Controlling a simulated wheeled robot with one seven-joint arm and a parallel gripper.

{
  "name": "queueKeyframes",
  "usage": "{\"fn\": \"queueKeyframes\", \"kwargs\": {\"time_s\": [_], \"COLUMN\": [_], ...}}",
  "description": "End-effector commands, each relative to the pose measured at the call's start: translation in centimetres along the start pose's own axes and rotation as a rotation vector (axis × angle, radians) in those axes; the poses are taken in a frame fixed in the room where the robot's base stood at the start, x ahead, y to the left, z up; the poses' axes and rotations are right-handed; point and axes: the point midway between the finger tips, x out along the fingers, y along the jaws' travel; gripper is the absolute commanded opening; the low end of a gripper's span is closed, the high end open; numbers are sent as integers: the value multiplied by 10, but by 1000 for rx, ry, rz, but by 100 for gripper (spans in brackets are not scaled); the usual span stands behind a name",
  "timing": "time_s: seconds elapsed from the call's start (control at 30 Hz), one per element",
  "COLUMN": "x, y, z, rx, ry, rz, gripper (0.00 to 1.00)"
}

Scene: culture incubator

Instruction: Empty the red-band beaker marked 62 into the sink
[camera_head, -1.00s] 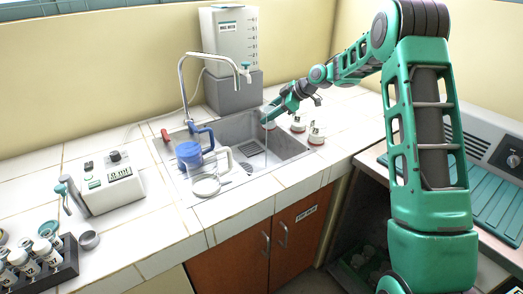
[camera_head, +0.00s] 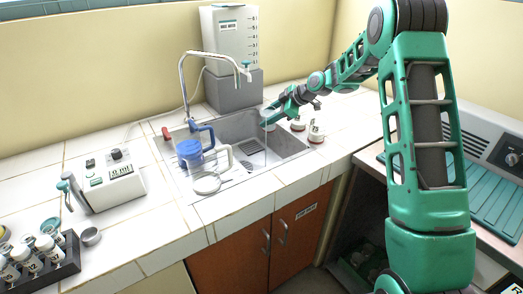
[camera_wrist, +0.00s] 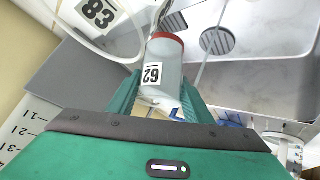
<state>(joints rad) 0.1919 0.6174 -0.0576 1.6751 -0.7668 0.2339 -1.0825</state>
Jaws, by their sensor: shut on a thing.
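The red-band beaker marked 62 (camera_wrist: 168,65) is between my gripper's fingers in the wrist view, its label facing the camera and its red band at the end away from my palm. My gripper (camera_wrist: 158,97) is shut on it. In the head view my gripper (camera_head: 279,107) holds the pale beaker (camera_head: 268,115) over the back right part of the sink (camera_head: 232,128). I cannot tell how far it is tilted or what is left in it. The sink's drain (camera_wrist: 217,41) shows beyond the beaker.
Other beakers (camera_head: 316,133) stand on the counter right of the sink. A tall faucet (camera_head: 183,85), a grey-based tank (camera_head: 233,90) and a blue jug (camera_head: 189,152) are close by.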

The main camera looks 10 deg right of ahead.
Motion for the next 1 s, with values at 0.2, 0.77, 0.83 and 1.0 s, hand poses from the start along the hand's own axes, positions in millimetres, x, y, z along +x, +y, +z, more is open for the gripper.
{"fn": "queueKeyframes", "kwargs": {"time_s": [0.2,0.77,0.83,1.0], "x": [1,-5,-6,-7], "y": [-2,-2,-2,-2], "z": [0,3,3,2], "rx": [-17,-55,-61,-73], "ry": [0,-3,-4,-3], "rz": [18,66,71,86], "gripper": [11,11,11,11]}}
